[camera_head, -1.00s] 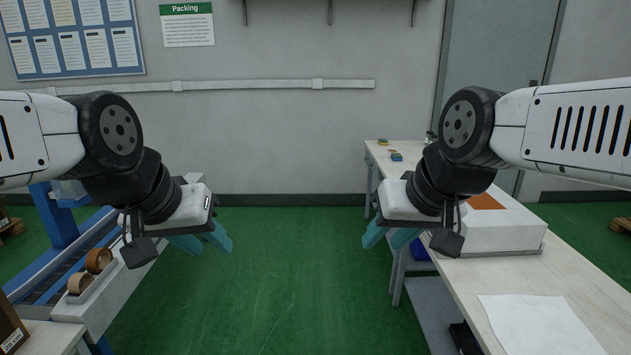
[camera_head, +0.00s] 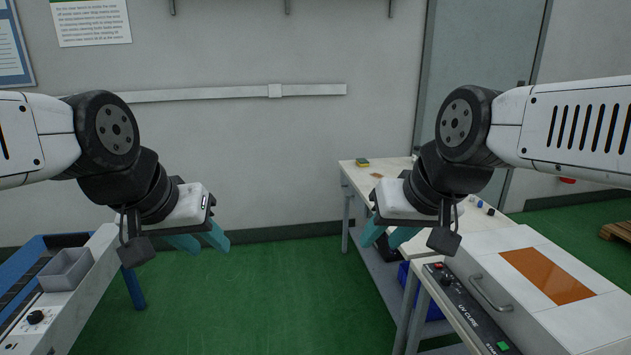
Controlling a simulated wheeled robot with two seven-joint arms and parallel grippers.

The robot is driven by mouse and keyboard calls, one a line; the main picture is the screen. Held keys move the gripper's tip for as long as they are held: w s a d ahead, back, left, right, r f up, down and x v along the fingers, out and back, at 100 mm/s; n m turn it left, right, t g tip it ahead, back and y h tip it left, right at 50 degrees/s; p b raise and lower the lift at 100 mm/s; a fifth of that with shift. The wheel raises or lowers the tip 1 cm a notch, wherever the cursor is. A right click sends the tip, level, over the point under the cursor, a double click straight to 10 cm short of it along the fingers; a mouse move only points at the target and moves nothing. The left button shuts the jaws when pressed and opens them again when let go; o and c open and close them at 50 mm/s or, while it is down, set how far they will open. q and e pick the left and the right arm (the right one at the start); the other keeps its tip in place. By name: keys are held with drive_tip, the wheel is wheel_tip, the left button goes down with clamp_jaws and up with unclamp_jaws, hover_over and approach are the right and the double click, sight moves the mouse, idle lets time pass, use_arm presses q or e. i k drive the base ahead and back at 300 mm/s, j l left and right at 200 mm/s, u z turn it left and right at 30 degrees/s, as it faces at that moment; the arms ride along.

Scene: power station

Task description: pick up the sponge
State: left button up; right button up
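A small sponge, yellow with a green layer (camera_head: 362,162), lies near the far left corner of the long white table (camera_head: 351,173) ahead. My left gripper (camera_head: 205,243) hangs in the air over the green floor, well left of the table, with its teal fingers apart and nothing between them. My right gripper (camera_head: 387,237) is in the air in front of the table's left edge, nearer to me than the sponge. Its teal fingers are apart and hold nothing visible. Neither gripper touches the sponge.
A UV cure box (camera_head: 475,312) with an orange window stands on the right. A blue bin (camera_head: 428,300) sits under the table. A conveyor bench with a grey tray (camera_head: 66,270) is at left. Green floor (camera_head: 250,300) lies free between them.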

sight(362, 163)
drive_tip(key=i+j+z, duration=0.25)
drive_tip(key=i+z, duration=0.15)
drive_tip(key=i, duration=0.15)
drive_tip(key=i+j+z, duration=0.4)
drive_tip(key=i+j, duration=0.05)
drive_tip(key=i, duration=0.1)
